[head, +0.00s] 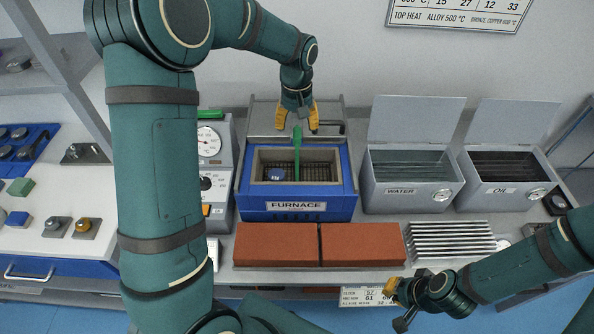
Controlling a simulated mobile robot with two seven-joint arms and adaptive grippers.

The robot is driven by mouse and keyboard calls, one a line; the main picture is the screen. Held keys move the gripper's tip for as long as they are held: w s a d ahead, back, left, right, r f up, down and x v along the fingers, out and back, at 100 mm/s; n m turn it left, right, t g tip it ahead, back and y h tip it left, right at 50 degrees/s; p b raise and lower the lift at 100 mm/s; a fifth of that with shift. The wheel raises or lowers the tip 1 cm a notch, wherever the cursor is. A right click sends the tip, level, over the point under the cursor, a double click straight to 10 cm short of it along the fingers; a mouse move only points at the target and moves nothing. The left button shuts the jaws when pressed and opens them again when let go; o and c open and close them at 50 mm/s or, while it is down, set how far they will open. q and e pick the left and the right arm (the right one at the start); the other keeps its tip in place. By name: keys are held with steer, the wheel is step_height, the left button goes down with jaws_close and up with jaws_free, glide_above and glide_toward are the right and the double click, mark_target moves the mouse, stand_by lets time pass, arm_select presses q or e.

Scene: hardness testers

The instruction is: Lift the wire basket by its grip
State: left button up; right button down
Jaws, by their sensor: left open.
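The wire basket (310,174) sits down inside the open blue furnace (296,216), its dark mesh showing at the bottom of the chamber. Its green grip (297,152) stands upright above the chamber. A small blue piece (276,174) lies in the basket on the left. My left gripper (297,128) is open, with its yellow fingers pointing down around or just behind the top of the grip; I cannot tell whether they touch it. My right gripper (395,300) is low at the front right, away from the basket; its fingers are partly hidden.
Open water (385,198) and oil (485,198) tanks stand right of the furnace, lids raised. Red bricks (277,245) and a ribbed metal rack (450,240) lie in front. A grey control unit with a dial (222,160) stands at the left.

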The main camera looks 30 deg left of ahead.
mark_target(297, 133)
arm_select(q)
step_height(297, 133, down, 5)
steer(key=shift+w+b, duration=0.1)
steer(key=shift+b, duration=0.6)
steer(key=shift+r, duration=0.1)
jaws_close()
